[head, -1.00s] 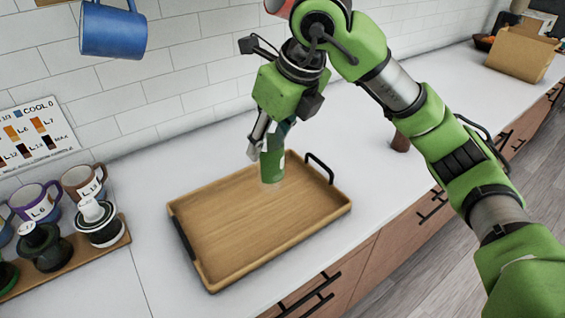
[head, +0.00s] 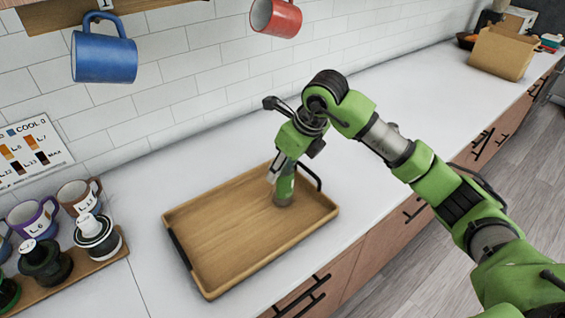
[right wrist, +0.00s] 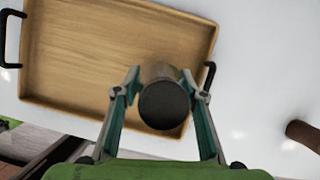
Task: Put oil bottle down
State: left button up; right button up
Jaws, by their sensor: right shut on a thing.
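The oil bottle (head: 285,188) is green and upright over the right end of the wooden tray (head: 205,255). Its base is at or just above the tray floor; I cannot tell whether it touches. In the right wrist view the bottle (right wrist: 165,104) shows its dark round top between the fingers, near a corner of the tray (right wrist: 24,62). My right gripper (head: 279,174) points down and is shut on the bottle; its fingers (right wrist: 161,88) lie on both sides of it. My left gripper is not in view.
The tray is otherwise empty, with black handles at its ends. A mug rack (head: 72,271) with mugs and dark-based vessels stands at left. A blue mug (head: 104,57) and a red mug (head: 276,17) hang above. A brown cylinder (right wrist: 303,136) stands right of the tray.

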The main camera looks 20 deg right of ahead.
jog(key=shift+a, duration=0.1)
jog(key=o, duration=1.1)
jog(key=shift+f, duration=0.15)
jog(key=shift+c, duration=0.2)
jog(key=o, duration=0.4)
jog(key=b+v, duration=0.2)
jog(key=v, duration=1)
jog(key=shift+r, duration=0.25)
jog(key=shift+w, duration=0.1)
